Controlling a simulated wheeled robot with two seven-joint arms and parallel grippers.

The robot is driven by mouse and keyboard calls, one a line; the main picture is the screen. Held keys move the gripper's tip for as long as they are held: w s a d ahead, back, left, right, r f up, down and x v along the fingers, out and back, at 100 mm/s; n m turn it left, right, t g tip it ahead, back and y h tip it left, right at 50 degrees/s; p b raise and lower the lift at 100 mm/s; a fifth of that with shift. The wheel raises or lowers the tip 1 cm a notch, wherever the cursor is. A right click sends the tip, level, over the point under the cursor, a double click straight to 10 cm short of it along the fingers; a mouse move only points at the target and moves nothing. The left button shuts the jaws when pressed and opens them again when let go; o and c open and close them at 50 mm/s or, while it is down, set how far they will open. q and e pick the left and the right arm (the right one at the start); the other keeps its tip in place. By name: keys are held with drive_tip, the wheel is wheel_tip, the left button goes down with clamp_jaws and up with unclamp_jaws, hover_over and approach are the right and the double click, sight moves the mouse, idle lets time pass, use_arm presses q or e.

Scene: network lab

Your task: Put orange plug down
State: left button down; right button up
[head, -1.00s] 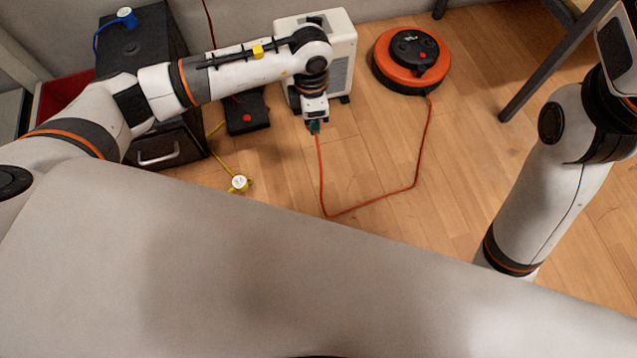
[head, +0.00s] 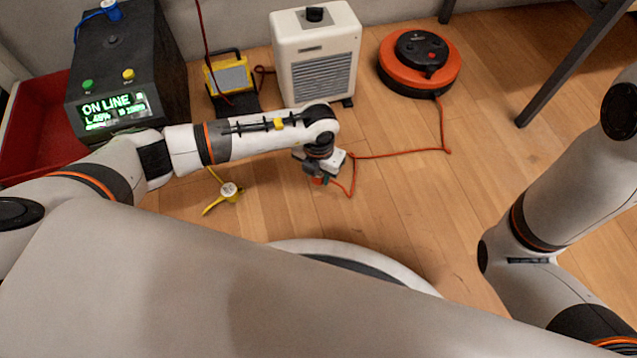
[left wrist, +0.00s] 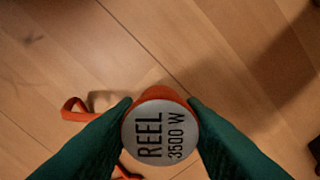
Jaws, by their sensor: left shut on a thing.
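The orange plug (left wrist: 159,132) is between the green fingers of my left gripper (left wrist: 162,118) in the left wrist view. Its round grey end reads "REEL 3500 W". In the head view the left gripper (head: 318,176) is low over the wooden floor, in front of the white heater, with a little of the orange plug (head: 319,181) showing under it. Whether the plug touches the floor cannot be told. Its orange cord (head: 400,153) runs to the orange cable reel (head: 388,75). My right arm is at the right edge; its gripper is out of view.
A white heater (head: 318,60) stands behind my left arm. A black unit with an "ON LINE" display (head: 112,106) and a red bin (head: 40,135) are at the left. A yellow work lamp (head: 229,78) and a yellow plug (head: 229,190) are near.

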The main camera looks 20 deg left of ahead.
sight(318, 179)
use_arm(q)
wheel_tip(318, 179, down, 4)
drive_tip(key=b, duration=0.2)
drive_tip(key=shift+r+b, duration=0.2)
drive_tip(key=shift+b, duration=0.1)
drive_tip(key=shift+r, duration=0.1)
drive_tip(key=c, duration=0.9)
unclamp_jaws()
wheel_tip(318, 179, up, 12)
drive_tip(key=p, duration=1)
drive_tip(key=shift+r, duration=0.1)
